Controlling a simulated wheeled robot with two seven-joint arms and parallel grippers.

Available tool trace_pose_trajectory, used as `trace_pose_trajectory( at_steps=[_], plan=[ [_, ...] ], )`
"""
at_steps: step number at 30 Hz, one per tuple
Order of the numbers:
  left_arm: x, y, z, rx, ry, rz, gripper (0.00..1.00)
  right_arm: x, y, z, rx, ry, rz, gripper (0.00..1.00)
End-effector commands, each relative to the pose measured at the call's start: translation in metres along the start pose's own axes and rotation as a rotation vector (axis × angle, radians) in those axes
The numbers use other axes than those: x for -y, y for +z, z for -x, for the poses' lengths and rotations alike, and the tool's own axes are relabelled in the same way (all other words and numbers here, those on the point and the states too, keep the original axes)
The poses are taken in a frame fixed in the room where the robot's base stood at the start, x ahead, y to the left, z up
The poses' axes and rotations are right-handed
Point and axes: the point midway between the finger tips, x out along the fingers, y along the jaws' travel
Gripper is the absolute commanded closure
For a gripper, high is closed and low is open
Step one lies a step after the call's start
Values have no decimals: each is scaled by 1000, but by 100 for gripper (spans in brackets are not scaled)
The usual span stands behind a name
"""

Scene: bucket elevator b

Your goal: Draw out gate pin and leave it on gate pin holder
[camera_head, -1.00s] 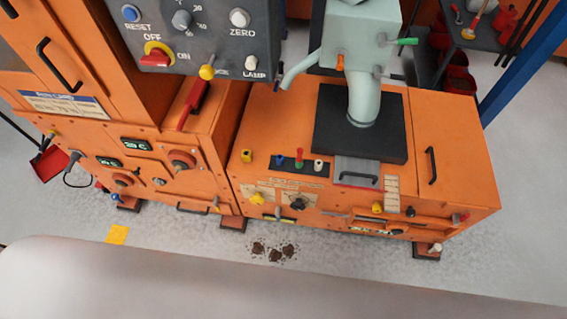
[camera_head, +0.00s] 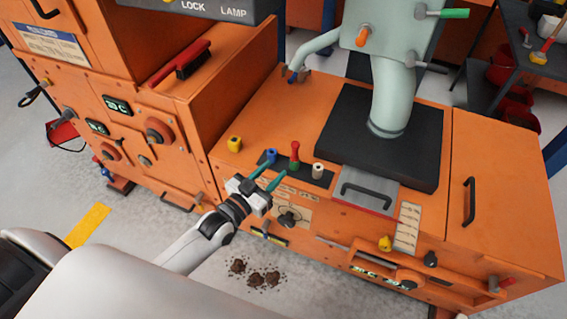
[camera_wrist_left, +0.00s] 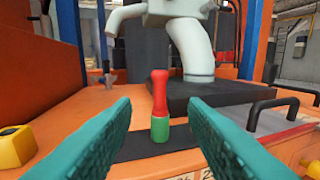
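My left gripper (camera_head: 272,172) is open and empty, with teal fingers at the front edge of the orange machine's top. Ahead of it on a dark strip (camera_head: 284,167) stands a red-and-green pin (camera_head: 295,154), upright. In the left wrist view this pin (camera_wrist_left: 159,104) shows between and beyond the spread fingers, touching neither. A blue peg (camera_head: 271,155) and a whitish peg (camera_head: 318,170) stand on the same strip. On the pale green spout housing are an orange-handled pin (camera_head: 362,37) and a green handle (camera_head: 455,13). I cannot tell which is the gate pin or its holder. My right gripper is not in view.
A yellow block (camera_head: 234,144) sits left of the strip. A black plate (camera_head: 350,128) under the spout and a grey plate with a black handle (camera_head: 367,193) lie to the right.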

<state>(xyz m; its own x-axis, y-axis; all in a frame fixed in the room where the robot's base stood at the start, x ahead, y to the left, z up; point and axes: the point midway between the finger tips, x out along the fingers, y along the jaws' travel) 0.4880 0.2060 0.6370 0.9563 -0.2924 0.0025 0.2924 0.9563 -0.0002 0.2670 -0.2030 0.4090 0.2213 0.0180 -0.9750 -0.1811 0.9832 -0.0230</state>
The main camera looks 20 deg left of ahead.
Motion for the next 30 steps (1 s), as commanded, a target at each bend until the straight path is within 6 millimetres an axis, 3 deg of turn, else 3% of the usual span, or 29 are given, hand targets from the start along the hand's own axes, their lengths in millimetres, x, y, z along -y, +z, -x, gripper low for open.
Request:
trace_pose_trajectory(
  at_steps=[9, 15, 21, 30],
  plan=[
    [-1, -1, -62, 1, 2, 0, 60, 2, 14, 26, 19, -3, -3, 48],
    [0, -1, -91, -1, 1, -1, 60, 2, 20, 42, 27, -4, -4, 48],
    [0, -1, -102, -3, 1, -1, 60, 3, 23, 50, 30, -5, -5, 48],
    [0, -1, -104, -3, 1, -1, 64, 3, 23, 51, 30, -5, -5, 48]
  ],
)
